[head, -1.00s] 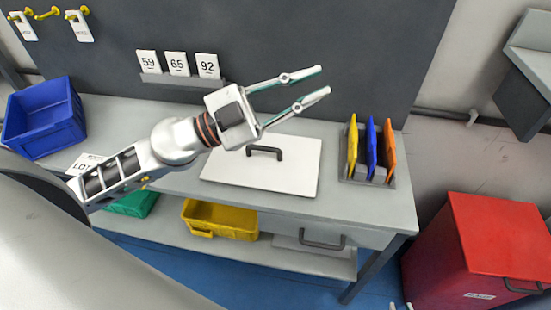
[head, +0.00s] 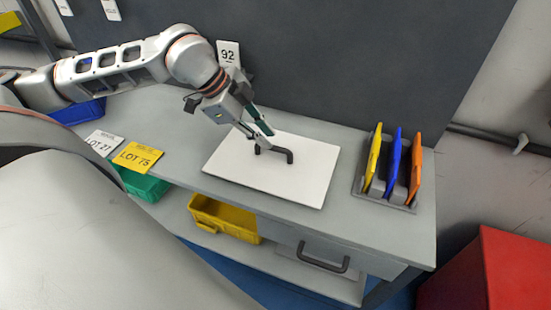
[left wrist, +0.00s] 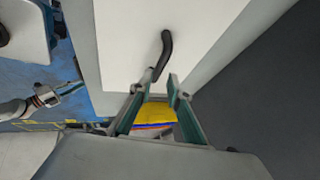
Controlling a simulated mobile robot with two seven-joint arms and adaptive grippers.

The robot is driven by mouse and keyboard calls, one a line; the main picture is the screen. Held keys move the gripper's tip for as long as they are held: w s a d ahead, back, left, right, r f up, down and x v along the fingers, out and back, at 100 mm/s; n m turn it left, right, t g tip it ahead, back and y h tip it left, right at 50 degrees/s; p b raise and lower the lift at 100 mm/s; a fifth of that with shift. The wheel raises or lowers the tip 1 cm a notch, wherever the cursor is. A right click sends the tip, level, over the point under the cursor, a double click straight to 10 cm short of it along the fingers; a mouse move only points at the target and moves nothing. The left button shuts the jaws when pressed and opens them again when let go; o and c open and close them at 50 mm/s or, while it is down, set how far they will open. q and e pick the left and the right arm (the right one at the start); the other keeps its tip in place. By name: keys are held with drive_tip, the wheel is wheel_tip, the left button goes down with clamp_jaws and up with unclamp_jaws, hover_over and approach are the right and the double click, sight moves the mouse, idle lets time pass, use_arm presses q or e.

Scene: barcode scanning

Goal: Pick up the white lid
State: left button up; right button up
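The white lid (head: 300,185) lies flat on the grey bench, with a black bar handle (head: 285,152) standing up from its middle. My left gripper (head: 258,143) points down at the lid, its fingertips close around the left end of the handle. In the left wrist view the lid (left wrist: 125,50) and handle (left wrist: 166,48) also show; the fingers (left wrist: 161,80) are apart, with the handle's near end by the left fingertip. Contact cannot be made out. My right gripper (left wrist: 72,91) shows small at the left of the wrist view, its fingers apparently apart and empty.
A rack with yellow, blue and orange panels (head: 395,165) stands right of the lid. Tags LOT 27 (head: 103,142) and LOT 75 (head: 138,157) lie to the left. A yellow bin (head: 225,220) and a green bin (head: 145,185) sit below. The grey wall is close behind.

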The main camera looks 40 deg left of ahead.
sight(274, 146)
use_arm(q)
drive_tip(key=x, duration=0.5)
drive_tip(key=shift+f, duration=0.45)
clamp_jaws()
